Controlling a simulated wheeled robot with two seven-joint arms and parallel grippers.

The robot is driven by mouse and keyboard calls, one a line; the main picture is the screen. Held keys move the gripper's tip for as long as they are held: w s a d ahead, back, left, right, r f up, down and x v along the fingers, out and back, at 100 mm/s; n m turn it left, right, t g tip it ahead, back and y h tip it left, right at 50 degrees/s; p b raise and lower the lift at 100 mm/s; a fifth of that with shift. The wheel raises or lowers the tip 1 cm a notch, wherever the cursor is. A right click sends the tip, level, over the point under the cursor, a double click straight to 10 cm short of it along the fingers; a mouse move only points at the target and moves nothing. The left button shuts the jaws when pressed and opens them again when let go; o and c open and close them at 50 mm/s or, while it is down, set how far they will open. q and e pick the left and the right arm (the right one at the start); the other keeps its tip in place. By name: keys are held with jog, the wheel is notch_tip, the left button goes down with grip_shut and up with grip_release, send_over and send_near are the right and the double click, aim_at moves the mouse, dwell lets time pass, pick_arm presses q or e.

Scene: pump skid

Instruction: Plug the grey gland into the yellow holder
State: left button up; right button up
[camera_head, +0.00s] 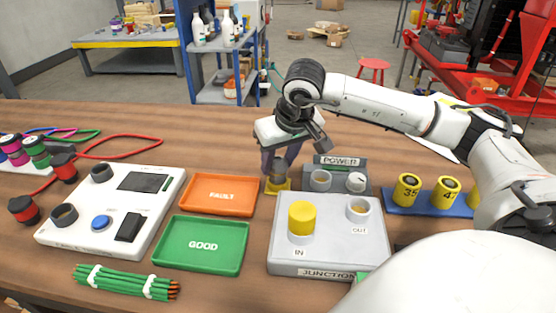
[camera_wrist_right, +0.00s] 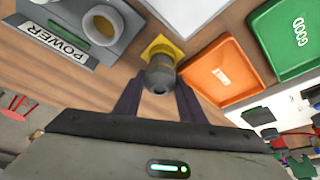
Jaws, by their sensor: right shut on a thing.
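The grey gland (camera_head: 278,173) is between the fingers of my right gripper (camera_head: 275,160), which is shut on it. In the head view it stands roughly upright, its lower end at the yellow holder (camera_head: 281,186). In the right wrist view the gland (camera_wrist_right: 160,74) overlaps the yellow holder (camera_wrist_right: 161,44), and the right gripper's fingers (camera_wrist_right: 158,98) flank it. The gland hides the holder's middle, so I cannot tell whether it is inside or just above. My left gripper is not in view.
The orange FAULT tray (camera_head: 218,195) lies close left of the holder, with the green GOOD tray (camera_head: 201,244) nearer. The POWER box (camera_head: 341,187) stands close right. The grey JUNCTION box (camera_head: 330,245) with a yellow cylinder (camera_head: 302,217) is in front.

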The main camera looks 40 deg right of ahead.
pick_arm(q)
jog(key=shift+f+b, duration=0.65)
pick_arm(e)
jog(key=shift+f, duration=0.85)
jog(key=o, duration=1.2)
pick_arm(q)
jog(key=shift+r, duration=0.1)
pick_arm(e)
jog(key=shift+s+a+r, duration=0.1)
jog(key=shift+s+r, duration=0.05)
jog(key=shift+r, duration=0.55)
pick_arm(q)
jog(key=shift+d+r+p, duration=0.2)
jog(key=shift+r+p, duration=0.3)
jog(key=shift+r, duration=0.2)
pick_arm(e)
jog(key=shift+v, duration=4.5)
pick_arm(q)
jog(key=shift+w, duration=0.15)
